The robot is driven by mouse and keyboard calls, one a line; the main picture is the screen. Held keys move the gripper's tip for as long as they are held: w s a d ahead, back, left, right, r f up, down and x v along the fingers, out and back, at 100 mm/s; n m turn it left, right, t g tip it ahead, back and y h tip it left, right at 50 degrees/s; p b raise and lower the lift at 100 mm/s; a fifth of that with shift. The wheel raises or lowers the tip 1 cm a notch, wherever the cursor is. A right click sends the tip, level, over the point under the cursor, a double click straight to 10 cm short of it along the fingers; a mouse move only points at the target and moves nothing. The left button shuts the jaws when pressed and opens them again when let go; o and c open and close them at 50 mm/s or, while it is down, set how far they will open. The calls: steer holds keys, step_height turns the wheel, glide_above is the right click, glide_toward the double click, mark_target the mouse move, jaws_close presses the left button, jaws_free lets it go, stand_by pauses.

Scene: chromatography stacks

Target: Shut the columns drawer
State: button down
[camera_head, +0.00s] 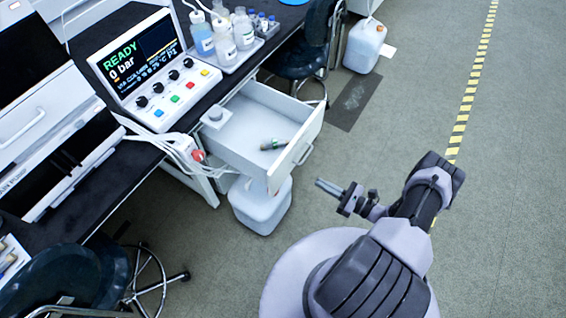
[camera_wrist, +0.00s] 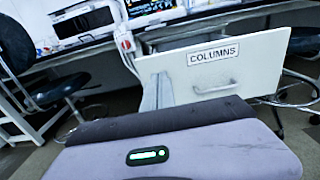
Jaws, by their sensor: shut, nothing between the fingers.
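The columns drawer (camera_head: 240,140) stands pulled out from under the bench in the head view. Its white front carries a bar handle (camera_head: 304,154). In the wrist view the drawer front (camera_wrist: 250,65) fills the upper right, with a "COLUMNS" label and the handle (camera_wrist: 215,87) below it. A small dark-and-pale cylinder (camera_head: 272,145) lies inside, and a white round piece sits near its back left corner. My gripper (camera_head: 322,185) is shut and empty, in front of the drawer face and apart from it, pointing towards the drawer side.
A white jug (camera_head: 261,204) stands on the floor below the drawer. A control unit (camera_head: 150,70) reading "READY 0 bar" and a tray of bottles (camera_head: 240,60) are on the bench. Dark stools (camera_head: 300,55) stand on both sides. The floor at right is clear.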

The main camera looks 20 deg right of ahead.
mark_target(281, 163)
steer(key=b+x, duration=0.2)
steer(key=x, duration=1.2)
steer(key=shift+s+a+f+b, duration=0.1)
steer(key=shift+b, duration=0.2)
